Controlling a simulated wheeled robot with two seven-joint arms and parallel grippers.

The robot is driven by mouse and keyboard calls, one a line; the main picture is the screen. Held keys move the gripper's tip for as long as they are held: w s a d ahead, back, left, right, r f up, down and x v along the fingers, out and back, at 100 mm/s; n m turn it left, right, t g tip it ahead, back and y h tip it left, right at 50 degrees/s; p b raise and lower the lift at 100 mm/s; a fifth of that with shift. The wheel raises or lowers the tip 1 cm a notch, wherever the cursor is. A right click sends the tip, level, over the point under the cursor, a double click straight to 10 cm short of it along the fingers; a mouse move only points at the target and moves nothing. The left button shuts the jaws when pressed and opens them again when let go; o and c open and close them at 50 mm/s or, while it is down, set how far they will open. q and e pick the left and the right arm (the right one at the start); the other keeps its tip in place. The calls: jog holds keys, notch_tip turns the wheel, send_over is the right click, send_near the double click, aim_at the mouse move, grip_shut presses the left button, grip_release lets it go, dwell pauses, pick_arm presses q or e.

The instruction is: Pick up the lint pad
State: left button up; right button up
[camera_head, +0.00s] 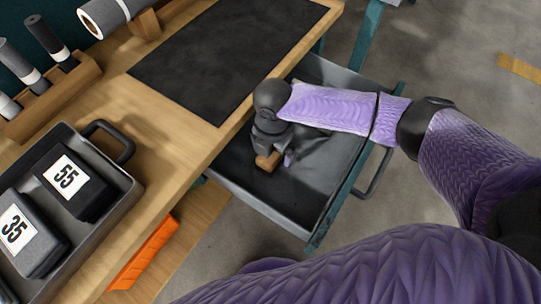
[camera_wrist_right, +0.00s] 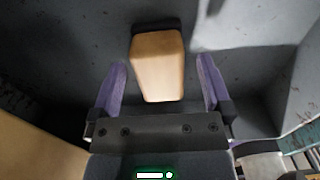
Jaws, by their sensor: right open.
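The lint pad, a light wooden block (camera_wrist_right: 157,68) with a dark strip along its far end, lies in an open grey drawer (camera_head: 245,180). In the head view the block (camera_head: 268,162) is partly hidden by my right gripper (camera_head: 279,157), which reaches down into the drawer. In the wrist view my right gripper (camera_wrist_right: 160,72) is open, with one purple finger on each side of the block and a visible gap to each. Whether the fingers are down at the block's height I cannot tell. My left gripper is not in view.
The drawer walls surround my right gripper. A wooden bench with a dark mat (camera_head: 225,55) is beside it. Grey rolls (camera_head: 47,38) stand in a wooden rack. An orange object (camera_head: 146,252) sits below.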

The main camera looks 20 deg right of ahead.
notch_tip(320, 180, down, 2)
jog(key=shift+f, duration=0.1)
jog(key=shift+r, duration=0.2)
jog(key=shift+c, duration=1)
jog(key=c, duration=1.1)
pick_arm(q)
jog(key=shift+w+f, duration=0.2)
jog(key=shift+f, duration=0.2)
pick_arm(e)
jog(key=shift+r, duration=0.1)
notch_tip(320, 180, up, 10)
jog(key=p, duration=0.5)
jog(key=shift+f, duration=0.25)
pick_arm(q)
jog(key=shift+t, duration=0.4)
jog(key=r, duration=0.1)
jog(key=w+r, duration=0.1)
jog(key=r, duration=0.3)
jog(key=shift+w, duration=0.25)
pick_arm(e)
jog(key=shift+r, duration=0.2)
